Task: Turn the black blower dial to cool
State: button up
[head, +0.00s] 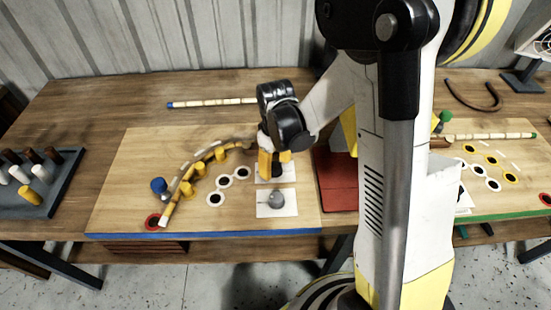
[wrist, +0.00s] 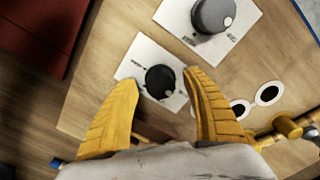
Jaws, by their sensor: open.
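The black blower dial (wrist: 160,82) sits on a white plate (wrist: 138,52) with small dark lettering too small to read. I cannot tell where the dial points. My gripper (wrist: 161,78) is open, with its yellow fingers on either side of the dial in the wrist view. Whether they touch it I cannot tell.
A larger grey dial (wrist: 213,14) on its own white plate is close by; it also shows in the head view (head: 277,199). A curved rattan pole (head: 188,181) lies among yellow pegs to the left. A red panel (head: 337,188) is to the right.

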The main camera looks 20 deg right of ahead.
aim_at(275, 166)
notch_tip(275, 166, up, 12)
jog(key=shift+f, duration=0.2)
dwell(0.4)
jog(key=s+r+m+t, duration=0.5)
jog(key=s+r+t, duration=0.2)
jog(key=s, duration=0.5)
jog(key=shift+s+r+m, duration=0.3)
jog(key=shift+r, duration=0.25)
